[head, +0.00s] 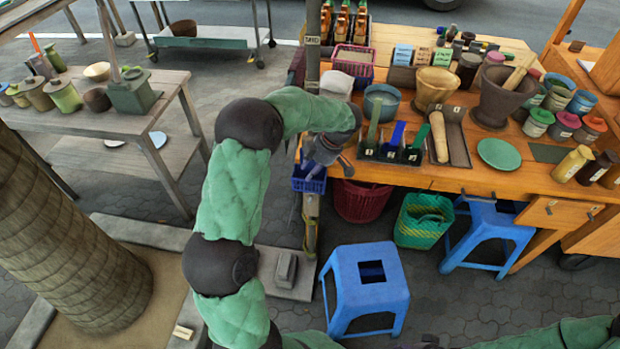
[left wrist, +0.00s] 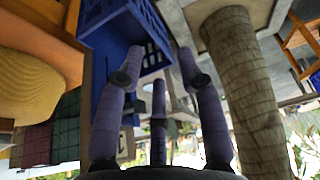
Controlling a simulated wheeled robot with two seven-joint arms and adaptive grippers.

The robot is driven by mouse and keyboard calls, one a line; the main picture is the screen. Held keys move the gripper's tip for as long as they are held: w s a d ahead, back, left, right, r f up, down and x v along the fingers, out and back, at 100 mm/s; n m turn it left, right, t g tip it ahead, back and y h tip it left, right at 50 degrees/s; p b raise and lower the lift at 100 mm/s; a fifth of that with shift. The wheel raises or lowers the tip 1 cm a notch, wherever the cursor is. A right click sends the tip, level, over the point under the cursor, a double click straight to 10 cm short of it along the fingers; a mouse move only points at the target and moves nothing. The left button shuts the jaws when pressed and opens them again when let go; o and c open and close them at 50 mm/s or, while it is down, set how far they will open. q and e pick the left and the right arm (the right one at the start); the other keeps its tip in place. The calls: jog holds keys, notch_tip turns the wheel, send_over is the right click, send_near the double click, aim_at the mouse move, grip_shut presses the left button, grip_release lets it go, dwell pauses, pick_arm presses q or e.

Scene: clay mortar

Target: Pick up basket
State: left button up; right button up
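A small blue basket (head: 308,184) with slatted walls hangs by the table's front left corner, beside a post. It also shows large in the left wrist view (left wrist: 152,32), at the top. My left gripper (head: 322,160) is at the basket in the head view and partly covers it. In the left wrist view its purple fingers (left wrist: 160,65) are spread apart, with the basket's lower part close to their tips. I cannot tell whether they touch. A dark red basket (head: 362,203) and a green woven basket (head: 425,219) stand under the table. My right gripper is not visible.
The wooden table (head: 455,180) holds mortars, bowls, cups and jars, with a pink basket (head: 352,62) at its back left. A blue stool (head: 368,281) stands in front. A thick trunk (head: 60,240) and a grey bench (head: 150,117) are at left.

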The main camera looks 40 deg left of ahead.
pick_arm(q)
jog(key=b, duration=0.2)
send_over(308, 191)
jog(key=f, duration=0.5)
jog(key=shift+w+f, duration=0.2)
jog(key=shift+w, duration=0.05)
jog(key=shift+a+f, duration=0.15)
jog(key=shift+f, duration=0.1)
grip_shut()
